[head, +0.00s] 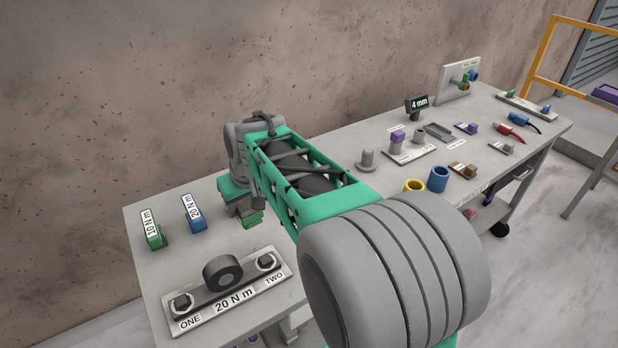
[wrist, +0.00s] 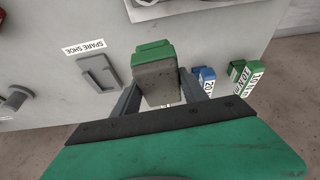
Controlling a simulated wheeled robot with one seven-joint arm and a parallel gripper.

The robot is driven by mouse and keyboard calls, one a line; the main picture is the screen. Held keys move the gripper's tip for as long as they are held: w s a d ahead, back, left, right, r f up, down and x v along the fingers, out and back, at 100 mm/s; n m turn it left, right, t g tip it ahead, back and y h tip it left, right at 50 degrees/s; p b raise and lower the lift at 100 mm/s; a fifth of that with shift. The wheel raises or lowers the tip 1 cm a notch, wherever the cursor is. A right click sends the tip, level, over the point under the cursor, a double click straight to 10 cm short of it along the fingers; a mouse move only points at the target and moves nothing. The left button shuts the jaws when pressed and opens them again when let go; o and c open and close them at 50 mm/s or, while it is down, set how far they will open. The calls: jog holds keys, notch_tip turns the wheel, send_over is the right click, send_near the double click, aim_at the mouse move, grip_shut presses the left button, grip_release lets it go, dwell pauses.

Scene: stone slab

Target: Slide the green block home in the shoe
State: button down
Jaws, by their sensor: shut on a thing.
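The green block (wrist: 153,50) shows in the wrist view as a green end beyond a grey body (wrist: 158,82). My gripper (wrist: 160,97) is shut, with the grey body between its two dark fingers. In the head view my gripper (head: 240,207) is at the table's left part, with the green end (head: 252,220) below it. I cannot tell whether that end touches the table. A grey spare shoe (wrist: 98,76) with a slot lies left of the block in the wrist view, beside its "SPARE SHOE" label. My arm hides it in the head view.
Labelled green (head: 153,235) and blue (head: 194,217) pieces stand left of my gripper. A "20 N m" plate (head: 228,292) with two nuts lies in front. Yellow (head: 413,187) and blue (head: 438,179) cups and other fixtures occupy the table's right side.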

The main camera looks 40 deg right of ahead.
jog(key=d+f+p, duration=0.3)
jog(key=d, duration=1.4)
jog(key=shift+s+d+m, duration=0.15)
jog(key=shift+m, duration=0.15)
jog(key=shift+f, duration=0.15)
jog(key=shift+f+b, duration=2.5)
jog(key=shift+f, duration=0.55)
jog(key=shift+f, duration=0.15)
jog(key=shift+f+b, duration=0.2)
jog(key=shift+b, duration=0.2)
jog(key=shift+w+d, duration=0.1)
jog(key=shift+w, duration=2.3)
